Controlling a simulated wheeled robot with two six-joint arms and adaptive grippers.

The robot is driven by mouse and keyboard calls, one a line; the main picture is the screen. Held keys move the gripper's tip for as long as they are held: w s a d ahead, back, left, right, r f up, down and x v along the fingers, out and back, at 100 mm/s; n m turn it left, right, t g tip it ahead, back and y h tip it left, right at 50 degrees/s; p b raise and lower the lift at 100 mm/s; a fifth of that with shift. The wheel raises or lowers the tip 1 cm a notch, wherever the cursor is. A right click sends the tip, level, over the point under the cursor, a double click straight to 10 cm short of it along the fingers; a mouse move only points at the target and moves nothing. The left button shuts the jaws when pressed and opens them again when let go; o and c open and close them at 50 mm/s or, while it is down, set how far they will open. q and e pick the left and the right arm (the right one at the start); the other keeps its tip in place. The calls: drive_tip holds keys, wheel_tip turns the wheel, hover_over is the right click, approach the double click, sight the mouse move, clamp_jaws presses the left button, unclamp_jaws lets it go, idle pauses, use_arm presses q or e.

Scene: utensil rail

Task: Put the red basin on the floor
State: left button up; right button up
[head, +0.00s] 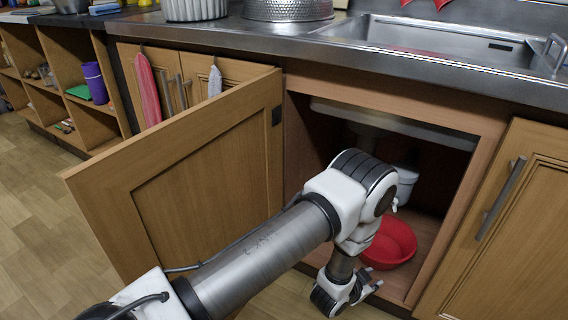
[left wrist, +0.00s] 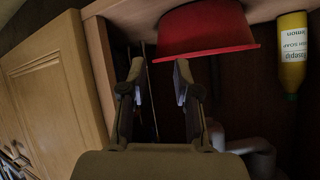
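The red basin (head: 392,243) sits on the floor of the open sink cabinet, partly hidden behind my left arm in the head view. In the left wrist view the red basin (left wrist: 205,30) shows at the top, just beyond the fingers, with the picture turned upside down. My left gripper (head: 371,283) is low in front of the cabinet opening. In the left wrist view its two fingers (left wrist: 159,74) are apart with nothing between them, close to the basin's rim. Whether a finger touches the rim cannot be told. My right gripper is not in view.
The open cabinet door (head: 190,185) stands left of my arm. A yellow soap bottle (left wrist: 293,50) is in the cabinet beside the basin. The closed door with a handle (head: 501,198) is at right. Bare wooden floor (head: 38,215) shows at left.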

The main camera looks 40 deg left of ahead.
use_arm(q)
drive_tip(key=s+a+f+n+g, duration=0.1)
drive_tip(key=s+g, duration=0.3)
drive_tip(key=s, duration=0.7)
drive_tip(key=s+a+f+n+g+y, duration=0.1)
drive_tip(key=s+a+n+g, duration=0.1)
drive_tip(key=s, duration=0.9)
drive_tip(key=s+a+f+n+g, duration=0.1)
drive_tip(key=s+g, duration=0.4)
drive_tip(key=s, duration=0.6)
drive_tip(key=shift+s+a+f+g, duration=0.15)
drive_tip(key=shift+a+f+g, duration=0.3)
drive_tip(key=shift+a, duration=0.5)
drive_tip(key=shift+n+y, duration=0.3)
